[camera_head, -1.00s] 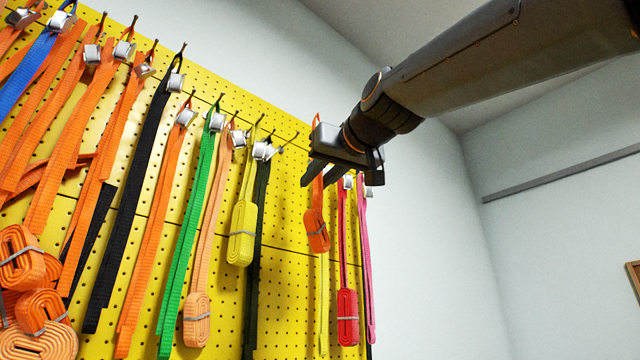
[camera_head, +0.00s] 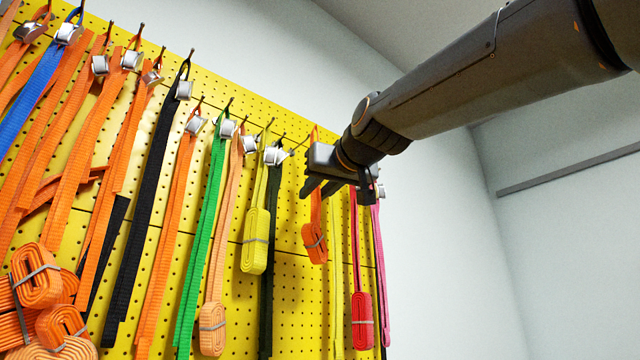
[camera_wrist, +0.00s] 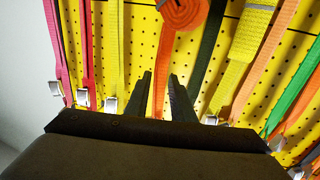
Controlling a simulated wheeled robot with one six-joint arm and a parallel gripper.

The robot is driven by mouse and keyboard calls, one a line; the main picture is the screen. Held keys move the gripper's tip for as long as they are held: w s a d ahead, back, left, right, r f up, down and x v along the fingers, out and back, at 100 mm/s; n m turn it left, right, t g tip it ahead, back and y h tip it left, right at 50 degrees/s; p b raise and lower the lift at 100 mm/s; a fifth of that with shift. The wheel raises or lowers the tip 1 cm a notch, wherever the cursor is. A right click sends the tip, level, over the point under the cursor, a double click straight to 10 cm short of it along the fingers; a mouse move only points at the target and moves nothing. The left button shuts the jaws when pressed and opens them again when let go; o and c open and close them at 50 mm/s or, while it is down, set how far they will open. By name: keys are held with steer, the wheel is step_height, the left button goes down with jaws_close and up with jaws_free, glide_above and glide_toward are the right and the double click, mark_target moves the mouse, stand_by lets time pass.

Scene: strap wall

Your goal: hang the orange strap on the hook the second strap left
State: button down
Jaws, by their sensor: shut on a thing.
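My gripper (camera_head: 322,190) is shut on the orange strap (camera_head: 315,243), in front of the right part of the yellow pegboard. The strap hangs down from the jaws with its rolled bundle at the lower end, and a short loop sticks up above the gripper. In the wrist view the orange strap (camera_wrist: 180,14) runs up from between the two fingers (camera_wrist: 160,85) to its coil. A hook (camera_head: 300,146) with no strap visible on it juts out just left of the gripper, right of the dark green strap. Whether the gripper hides other hooks I cannot tell.
The dark green strap (camera_head: 267,290) and the yellow strap (camera_head: 255,240) hang close on the left. A thin yellow strap (camera_head: 337,290), a red strap (camera_head: 361,310) and a pink strap (camera_head: 380,255) hang on the right. More straps fill the board's left; bare wall lies to the right.

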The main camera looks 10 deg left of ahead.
steer(key=shift+w+a+f+p, duration=0.3)
steer(key=shift+w+a+p, duration=0.25)
steer(key=shift+w+a, duration=0.35)
steer(key=shift+w+a+f+p, duration=0.3)
steer(key=shift+w+a+p, duration=0.2)
steer(key=shift+w+a, duration=0.4)
steer(key=shift+s+a+f, duration=0.1)
steer(key=shift+a+f, duration=0.05)
steer(key=c, duration=1.4)
jaws_free()
steer(key=shift+c, duration=0.2)
steer(key=b+v, duration=0.4)
steer(key=v, duration=0.3)
steer(key=shift+s, duration=0.4)
